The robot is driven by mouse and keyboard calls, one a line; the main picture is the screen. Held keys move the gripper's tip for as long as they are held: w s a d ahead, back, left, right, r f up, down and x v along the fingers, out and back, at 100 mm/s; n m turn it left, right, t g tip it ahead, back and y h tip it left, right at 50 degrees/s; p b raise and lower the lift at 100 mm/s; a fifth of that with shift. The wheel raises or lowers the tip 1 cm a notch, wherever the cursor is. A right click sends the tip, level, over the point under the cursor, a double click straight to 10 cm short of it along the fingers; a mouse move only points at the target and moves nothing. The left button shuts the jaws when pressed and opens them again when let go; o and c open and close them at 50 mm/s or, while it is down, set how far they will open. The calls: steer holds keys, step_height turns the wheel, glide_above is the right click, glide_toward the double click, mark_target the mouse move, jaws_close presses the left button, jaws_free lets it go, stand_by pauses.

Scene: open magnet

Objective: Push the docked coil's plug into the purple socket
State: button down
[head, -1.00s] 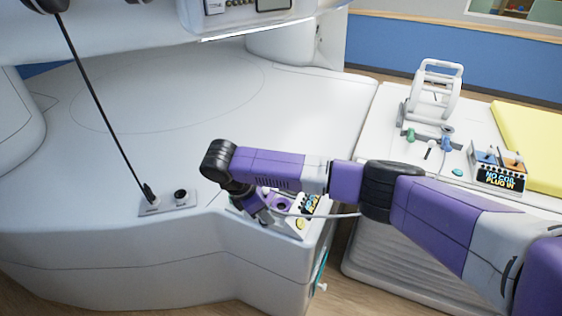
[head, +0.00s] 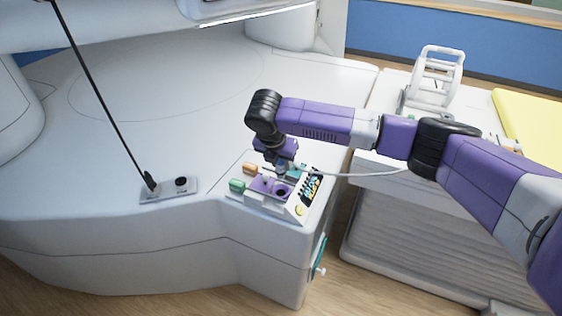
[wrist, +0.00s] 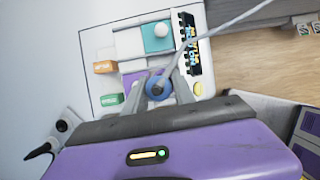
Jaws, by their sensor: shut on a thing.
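My gripper (head: 282,170) is shut on a blue plug (wrist: 158,88) with a pale cable (wrist: 235,22) running off it. In the head view the gripper points down at the back part of the socket box. The purple socket plate (head: 262,186) has a dark round hole in it and lies just in front of and below the fingertips. In the wrist view this purple plate (wrist: 130,78) shows partly, behind my fingers. I cannot tell whether the plug touches the box.
The box also has a teal plate (wrist: 157,38), an orange block (wrist: 104,67), a green block (wrist: 111,99), a yellow button (wrist: 198,89) and a small display. A small panel with a black rod (head: 150,182) stands left. The white magnet top (head: 160,110) is otherwise clear.

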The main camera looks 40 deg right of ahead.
mark_target(278, 174)
step_height(278, 174, down, 4)
steer(key=b, duration=0.3)
steer(key=shift+f, duration=0.15)
steer(key=shift+f+b, duration=0.35)
steer(key=shift+f, duration=0.55)
steer(key=shift+f+b, duration=0.3)
steer(key=shift+f, duration=1.3)
stand_by(0.4)
steer(key=c, duration=0.9)
jaws_free()
steer(key=shift+c, duration=0.2)
steer(key=shift+b+v, duration=0.3)
steer(key=shift+v, duration=3.65)
steer(key=shift+d, duration=0.1)
